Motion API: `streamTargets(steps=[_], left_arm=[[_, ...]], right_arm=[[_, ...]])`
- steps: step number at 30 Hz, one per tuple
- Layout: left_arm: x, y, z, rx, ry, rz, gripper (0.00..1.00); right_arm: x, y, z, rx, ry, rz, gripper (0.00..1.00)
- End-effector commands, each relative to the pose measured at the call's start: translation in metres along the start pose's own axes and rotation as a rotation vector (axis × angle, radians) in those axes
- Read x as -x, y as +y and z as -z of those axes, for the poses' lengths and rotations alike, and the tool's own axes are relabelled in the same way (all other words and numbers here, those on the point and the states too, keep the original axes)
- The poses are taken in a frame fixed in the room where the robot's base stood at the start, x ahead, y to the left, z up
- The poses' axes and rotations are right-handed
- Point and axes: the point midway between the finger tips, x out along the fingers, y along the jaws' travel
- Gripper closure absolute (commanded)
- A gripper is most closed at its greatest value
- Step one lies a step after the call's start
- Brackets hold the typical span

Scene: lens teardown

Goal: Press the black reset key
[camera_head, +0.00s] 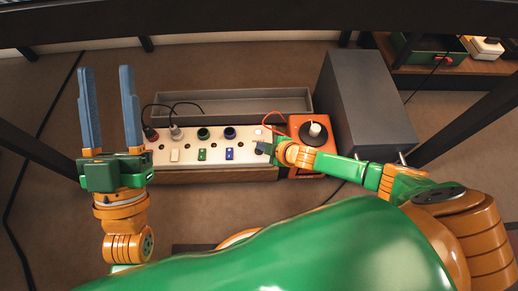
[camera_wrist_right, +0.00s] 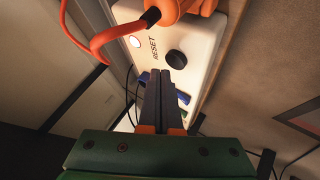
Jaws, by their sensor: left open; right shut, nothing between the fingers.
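The black reset key (camera_wrist_right: 176,59) is a round black button on the white panel (camera_wrist_right: 200,38), beside the printed word RESET. My right gripper (camera_wrist_right: 168,72) is shut and empty, its dark fingertips just short of the key in the wrist picture; I cannot tell whether they touch. In the head view my right gripper (camera_head: 262,147) is over the right end of the white panel (camera_head: 190,157) and hides the key's area. My left gripper (camera_head: 107,75) is open and empty, left of the panel, its blue fingers pointing away from me.
The panel carries several knobs and coloured switches. An orange box (camera_head: 296,122) with a dial and red cable stands at its right, then a large grey box (camera_head: 372,108). A grey tray (camera_head: 235,94) lies behind. Black cables (camera_head: 180,104) run to the panel's left end.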

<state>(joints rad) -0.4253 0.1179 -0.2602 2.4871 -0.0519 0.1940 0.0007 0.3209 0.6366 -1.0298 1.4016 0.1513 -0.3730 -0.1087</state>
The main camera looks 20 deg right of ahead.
Motion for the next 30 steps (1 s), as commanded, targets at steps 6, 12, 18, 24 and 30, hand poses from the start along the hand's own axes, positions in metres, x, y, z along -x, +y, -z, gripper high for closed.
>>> streamTargets(steps=[6,12,18,24,30], left_arm=[[0.0000,0.0000,0.0001,0.000,0.000,0.000,0.50],[0.0019,0.0004,-0.0018,0.000,0.000,-0.001,0.50],[0.0033,0.0004,-0.0039,0.000,0.000,-0.001,0.50],[0.0030,0.0003,-0.0037,0.000,0.000,-0.001,0.50],[0.0039,0.0003,-0.0048,0.000,0.000,0.000,0.50]], right_arm=[[0.0000,0.0000,0.0000,0.000,0.000,0.000,1.00],[-0.0029,-0.0022,-0.0023,0.000,0.000,0.000,1.00],[-0.0061,-0.0045,-0.0046,-0.001,0.000,0.000,1.00],[-0.0058,-0.0043,-0.0043,0.000,0.000,0.000,1.00],[-0.0071,-0.0052,-0.0052,0.000,0.000,0.000,1.00]])
